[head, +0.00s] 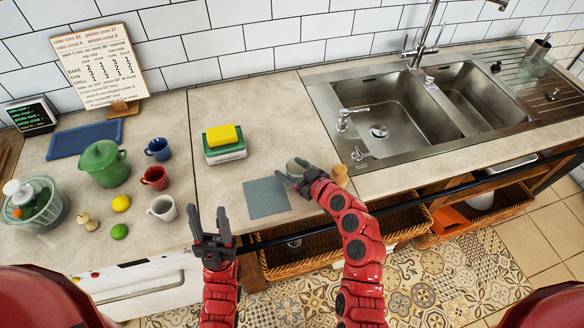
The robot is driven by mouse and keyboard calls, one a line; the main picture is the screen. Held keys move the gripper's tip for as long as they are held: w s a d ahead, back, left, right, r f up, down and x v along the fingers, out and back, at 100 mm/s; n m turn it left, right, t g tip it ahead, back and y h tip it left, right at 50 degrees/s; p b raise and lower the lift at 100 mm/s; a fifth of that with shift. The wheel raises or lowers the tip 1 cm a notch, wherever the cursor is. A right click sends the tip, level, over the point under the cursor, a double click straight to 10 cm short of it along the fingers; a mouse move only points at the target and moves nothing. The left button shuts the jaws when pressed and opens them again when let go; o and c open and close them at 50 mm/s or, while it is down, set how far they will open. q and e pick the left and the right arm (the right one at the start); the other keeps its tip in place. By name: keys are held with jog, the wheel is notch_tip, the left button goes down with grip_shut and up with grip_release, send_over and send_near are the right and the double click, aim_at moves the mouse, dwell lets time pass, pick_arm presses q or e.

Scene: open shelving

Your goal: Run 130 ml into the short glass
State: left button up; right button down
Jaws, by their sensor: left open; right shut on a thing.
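My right gripper (290,178) is shut on a small, short grey-green vessel (298,167), which looks like the short glass. It is over the counter near the front edge, just right of a flat grey-blue square mat (266,197). The fingers hide part of it, and I cannot tell whether it touches the counter or holds anything. My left gripper (208,212) is open and empty at the counter's front edge. The sink's tall tap (416,54) stands behind the basins. A smaller spout (344,122) stands at the sink's left edge.
A taller glass (536,58) stands on the drainboard. A sponge on a green-and-white block (225,144) sits mid-counter. Mugs (162,208), a green pot (103,163) and fruit stand left. A small wooden item (340,175) is beside my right gripper. A sign (98,65) and small screen (31,115) stand behind.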

jog(key=shift+f+b, duration=0.2)
jog(key=shift+b, duration=0.1)
grip_release()
jog(key=shift+r, duration=0.1)
